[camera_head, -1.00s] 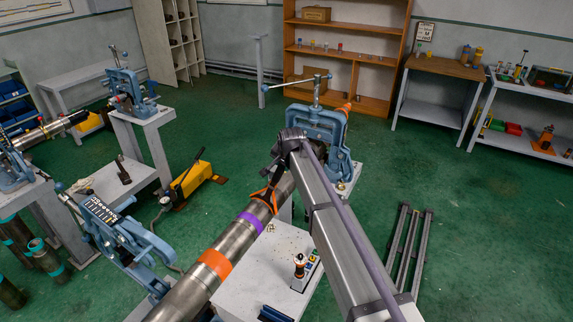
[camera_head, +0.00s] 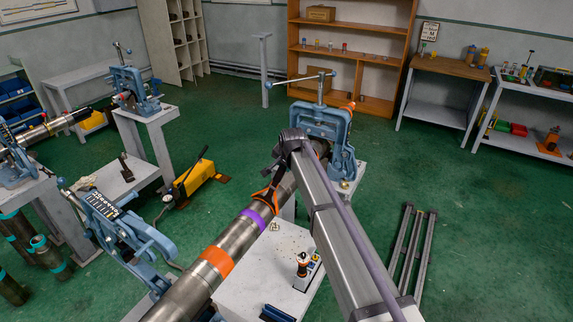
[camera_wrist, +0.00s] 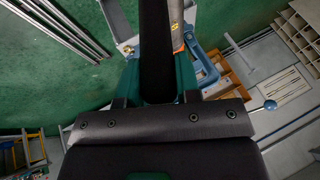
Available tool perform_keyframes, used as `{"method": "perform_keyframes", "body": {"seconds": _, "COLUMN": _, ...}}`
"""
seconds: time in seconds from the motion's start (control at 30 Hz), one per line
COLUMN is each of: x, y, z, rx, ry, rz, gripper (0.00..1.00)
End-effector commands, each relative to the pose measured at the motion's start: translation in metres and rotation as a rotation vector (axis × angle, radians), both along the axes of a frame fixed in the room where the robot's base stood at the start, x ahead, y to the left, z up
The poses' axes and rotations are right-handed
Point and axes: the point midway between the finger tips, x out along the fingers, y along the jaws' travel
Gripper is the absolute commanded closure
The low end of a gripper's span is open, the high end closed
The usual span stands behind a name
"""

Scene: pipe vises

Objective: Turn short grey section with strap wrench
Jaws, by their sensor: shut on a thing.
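A long grey metal pipe (camera_head: 232,242) runs diagonally through blue vises, with an orange band (camera_head: 217,262) and a purple band (camera_head: 254,218). The short grey section (camera_head: 286,188) appears to be the stretch between the purple band and the far vise. A strap wrench (camera_head: 265,196) with black and orange parts sits around the pipe just beyond the purple band. My gripper (camera_wrist: 155,85) is shut on the wrench's black handle, which runs up between the teal fingers in the wrist view. In the head view, my arm hides the fingertips and part of the pipe.
The far vise (camera_head: 325,125) and near vise (camera_head: 125,228) stand along the pipe. A grey bench (camera_head: 245,290) below it carries a small control box (camera_head: 308,270). A yellow pump (camera_head: 190,180) and grey rails (camera_head: 412,245) lie on the floor.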

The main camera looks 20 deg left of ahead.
Motion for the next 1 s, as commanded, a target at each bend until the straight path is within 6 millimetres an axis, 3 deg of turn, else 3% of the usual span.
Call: {"method": "perform_keyframes", "body": {"seconds": 1.0, "x": 0.0003, "y": 0.0027, "z": -0.0066, "rx": 0.001, "ry": 0.0, "rz": 0.0, "gripper": 1.0}}
